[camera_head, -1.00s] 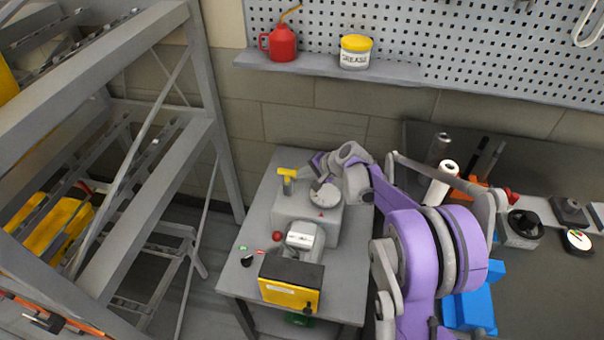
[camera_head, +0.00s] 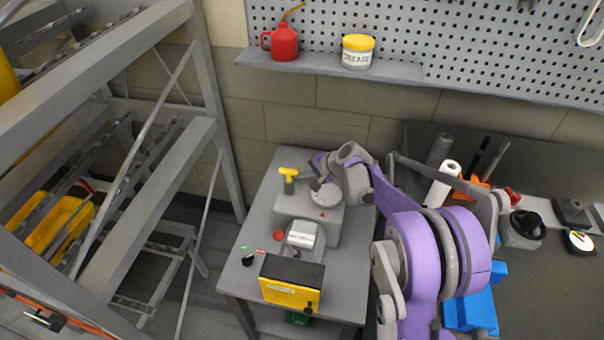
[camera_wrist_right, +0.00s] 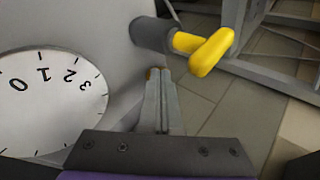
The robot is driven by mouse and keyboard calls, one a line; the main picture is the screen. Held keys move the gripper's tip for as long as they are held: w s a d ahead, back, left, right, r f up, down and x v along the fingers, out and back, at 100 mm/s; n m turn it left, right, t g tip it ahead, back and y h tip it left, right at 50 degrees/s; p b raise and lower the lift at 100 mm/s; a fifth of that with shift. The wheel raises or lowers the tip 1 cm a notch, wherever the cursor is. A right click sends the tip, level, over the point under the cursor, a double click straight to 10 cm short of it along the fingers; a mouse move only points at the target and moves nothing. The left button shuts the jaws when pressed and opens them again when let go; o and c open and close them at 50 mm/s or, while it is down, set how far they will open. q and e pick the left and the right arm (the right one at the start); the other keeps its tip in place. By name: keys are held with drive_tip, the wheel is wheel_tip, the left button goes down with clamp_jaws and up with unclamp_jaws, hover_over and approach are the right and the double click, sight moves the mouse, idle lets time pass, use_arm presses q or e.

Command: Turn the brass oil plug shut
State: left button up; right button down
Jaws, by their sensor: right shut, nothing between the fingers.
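My right gripper (camera_wrist_right: 160,76) is shut and empty, its two fingers together beside the grey machine housing (camera_wrist_right: 95,25). A small brass-orange spot, perhaps the brass oil plug (camera_wrist_right: 152,73), shows right at the fingertips in the wrist view; most of it is hidden by the fingers, and I cannot tell whether they touch it. In the head view my right gripper (camera_head: 316,184) is over the machine (camera_head: 300,206), between a yellow handle and a white dial; the plug cannot be made out there. My left gripper is not in view.
The yellow T-shaped handle (camera_wrist_right: 211,52) sticks out close to the fingertips. The white numbered dial (camera_wrist_right: 45,105) lies left of the fingers. A yellow-fronted box (camera_head: 290,288) stands at the bench front. A grey rack (camera_head: 205,110) is at left; a shelf (camera_head: 330,66) hangs above.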

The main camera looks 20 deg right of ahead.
drive_tip(key=shift+a, duration=0.55)
drive_tip(key=shift+w+a, duration=0.1)
drive_tip(key=shift+a, duration=0.25)
drive_tip(key=shift+b, duration=0.3)
drive_tip(key=shift+w, duration=0.1)
idle(1.7)
drive_tip(key=shift+w+d+r, duration=0.1)
drive_tip(key=shift+w+d, duration=0.05)
drive_tip(key=shift+d, duration=0.65)
drive_tip(key=v, duration=0.7)
drive_tip(key=a+v, duration=0.1)
drive_tip(key=v, duration=0.2)
drive_tip(key=shift+s+d+r+p, duration=0.1)
drive_tip(key=shift+s+r+p, duration=0.15)
drive_tip(key=shift+s+p, duration=0.05)
